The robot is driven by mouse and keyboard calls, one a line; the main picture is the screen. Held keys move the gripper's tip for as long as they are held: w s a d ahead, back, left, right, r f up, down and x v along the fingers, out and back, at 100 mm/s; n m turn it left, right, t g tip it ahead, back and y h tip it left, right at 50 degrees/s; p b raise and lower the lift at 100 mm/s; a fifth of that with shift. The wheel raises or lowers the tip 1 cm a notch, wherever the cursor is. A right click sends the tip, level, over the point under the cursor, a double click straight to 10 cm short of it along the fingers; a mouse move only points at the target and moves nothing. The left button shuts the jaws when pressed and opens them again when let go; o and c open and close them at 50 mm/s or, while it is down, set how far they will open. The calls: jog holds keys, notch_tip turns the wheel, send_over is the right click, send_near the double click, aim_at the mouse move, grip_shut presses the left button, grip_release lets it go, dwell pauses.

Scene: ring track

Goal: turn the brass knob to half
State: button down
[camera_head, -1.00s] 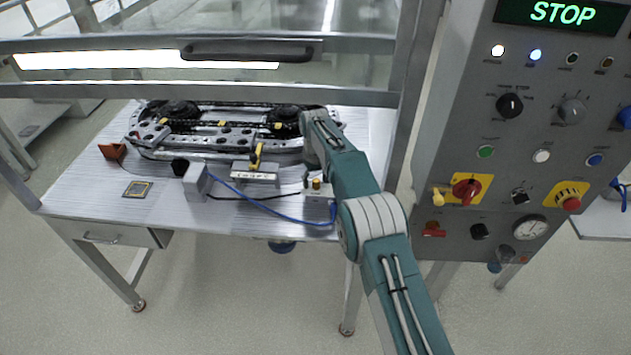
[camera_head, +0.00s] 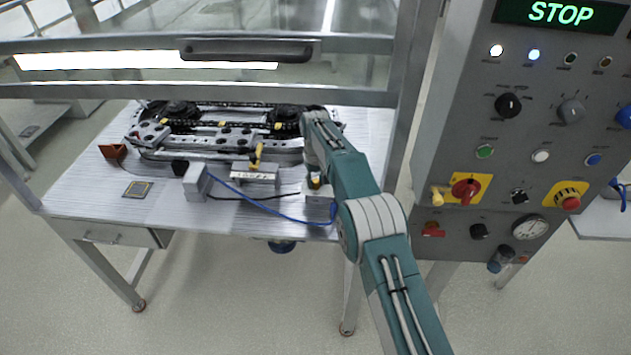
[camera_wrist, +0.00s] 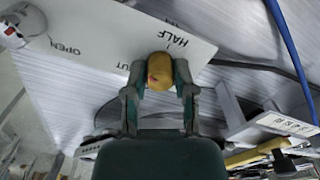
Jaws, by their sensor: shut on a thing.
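The brass knob (camera_wrist: 160,70) sits on a white plate (camera_wrist: 95,35) in the wrist view. A small reddish mark shows on the knob's left side. The plate has the label HALF at the knob's upper right, OPEN farther left, and a partly hidden label ending in UT between them. My gripper (camera_wrist: 159,84) is shut on the knob, one finger on each side. In the head view the knob (camera_head: 315,183) is mostly hidden by my gripper, at the front right of the workbench.
A blue cable (camera_head: 262,204) runs along the bench close to the knob. A grey box (camera_head: 196,182) stands left of it. The oval ring track (camera_head: 225,140) fills the back. A control panel (camera_head: 525,130) showing STOP stands to the right, beside a frame post.

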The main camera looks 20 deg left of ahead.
jog(key=m, duration=0.3)
jog(key=shift+f+m, duration=0.2)
jog(key=shift+m, duration=0.1)
jog(key=m, duration=0.3)
jog(key=shift+m, duration=0.4)
jog(key=m, duration=0.6)
jog(key=shift+s+m, duration=0.1)
jog(key=shift+m, duration=0.2)
jog(key=shift+c, duration=2.2)
grip_release()
jog(key=shift+f, duration=0.1)
jog(key=shift+a, duration=0.2)
